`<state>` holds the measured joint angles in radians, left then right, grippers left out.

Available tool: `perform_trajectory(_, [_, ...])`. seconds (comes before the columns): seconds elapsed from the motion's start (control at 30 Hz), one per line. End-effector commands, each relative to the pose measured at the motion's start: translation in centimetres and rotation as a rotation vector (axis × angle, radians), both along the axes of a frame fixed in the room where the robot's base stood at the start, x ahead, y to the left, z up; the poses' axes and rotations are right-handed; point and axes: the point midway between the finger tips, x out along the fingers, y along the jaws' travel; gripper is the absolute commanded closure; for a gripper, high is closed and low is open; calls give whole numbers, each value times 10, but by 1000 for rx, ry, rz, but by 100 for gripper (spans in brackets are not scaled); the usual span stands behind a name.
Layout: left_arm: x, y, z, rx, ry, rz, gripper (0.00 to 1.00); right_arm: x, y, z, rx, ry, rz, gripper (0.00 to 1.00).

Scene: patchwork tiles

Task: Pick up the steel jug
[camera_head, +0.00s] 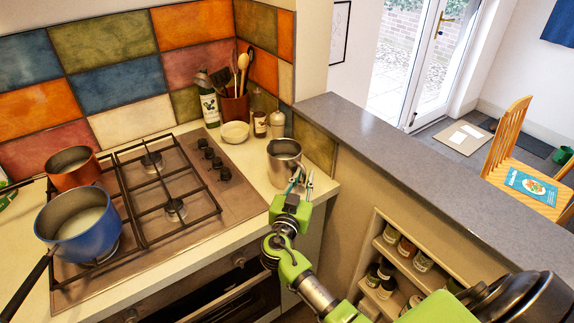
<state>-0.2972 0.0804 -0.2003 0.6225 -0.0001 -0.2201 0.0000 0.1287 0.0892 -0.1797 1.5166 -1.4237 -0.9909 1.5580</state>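The steel jug (284,165) stands upright on the counter at the right end, right of the hob and near the tiled corner. My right gripper (299,181) is at the jug's front right side, with its fingers pointing up towards the jug's lower part. The fingers look apart with a gap between them. I cannot tell whether a finger touches the jug. The jug's lower right edge is partly hidden by the fingers. My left gripper is not in view.
A gas hob (205,205) with a blue pan (90,232) and a copper pot (73,172) fills the left. Behind the jug are a white bowl (235,132), a green-labelled bottle (209,108) and a utensil pot (235,108). A grey ledge (400,160) rises to the right.

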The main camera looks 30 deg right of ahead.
Motion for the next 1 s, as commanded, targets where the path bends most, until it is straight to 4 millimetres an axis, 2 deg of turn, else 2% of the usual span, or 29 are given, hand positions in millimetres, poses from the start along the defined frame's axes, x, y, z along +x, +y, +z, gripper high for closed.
perform_trajectory(0.2, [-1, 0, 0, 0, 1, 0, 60, 1, -1, -1, 1, 1, 0, 83])
perform_trajectory(0.23, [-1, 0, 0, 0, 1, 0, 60, 1, -1, -1, 1, 1, 0, 86])
perform_trajectory(0.3, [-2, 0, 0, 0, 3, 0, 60, 1, -1, -1, 1, 1, 0, 100])
perform_trajectory(0.77, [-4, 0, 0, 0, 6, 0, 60, 1, -1, 3, -1, -5, 0, 100])
perform_trajectory(1.0, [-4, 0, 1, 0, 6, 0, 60, 1, -1, 11, 0, -7, 0, 100])
